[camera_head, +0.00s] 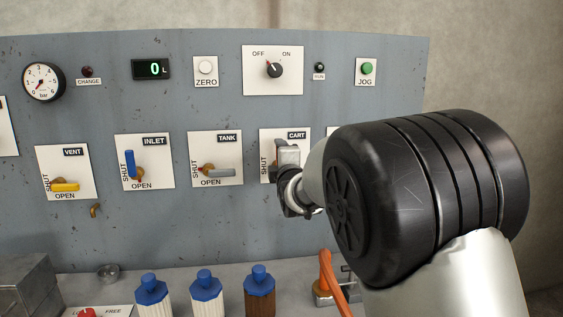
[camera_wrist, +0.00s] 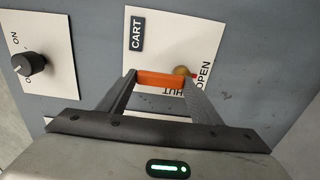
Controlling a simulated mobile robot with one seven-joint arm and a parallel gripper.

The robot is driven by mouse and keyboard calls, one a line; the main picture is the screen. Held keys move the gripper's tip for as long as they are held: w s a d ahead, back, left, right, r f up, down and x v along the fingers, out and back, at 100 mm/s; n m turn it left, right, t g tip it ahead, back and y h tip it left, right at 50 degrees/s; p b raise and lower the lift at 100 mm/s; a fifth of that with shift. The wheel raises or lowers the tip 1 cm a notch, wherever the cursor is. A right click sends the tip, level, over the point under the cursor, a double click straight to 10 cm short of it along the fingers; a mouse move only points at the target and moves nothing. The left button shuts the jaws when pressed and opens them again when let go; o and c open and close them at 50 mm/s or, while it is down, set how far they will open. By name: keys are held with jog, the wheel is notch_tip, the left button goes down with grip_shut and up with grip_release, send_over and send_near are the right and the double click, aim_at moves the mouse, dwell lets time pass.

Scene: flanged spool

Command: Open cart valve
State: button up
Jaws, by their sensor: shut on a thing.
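The cart valve plate (camera_head: 270,135) is on the grey panel, largely hidden by my arm in the head view. In the head view my gripper (camera_head: 288,160) is against the cart plate and hides the handle.
The tank valve (camera_head: 215,170) is close left, with the inlet (camera_head: 130,165) and vent (camera_head: 65,187) valves beyond. An OFF/ON knob (camera_head: 274,69) sits above. Blue-capped bottles (camera_head: 205,290) and an orange curved part (camera_head: 328,275) stand on the bench below.

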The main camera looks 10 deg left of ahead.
dwell(0.4)
jog(key=o, duration=1.5)
jog(key=shift+s, duration=0.1)
jog(key=p+v, duration=0.1)
jog(key=v, duration=1.6)
jog(key=shift+s+r, duration=0.1)
jog(key=shift+r, duration=0.05)
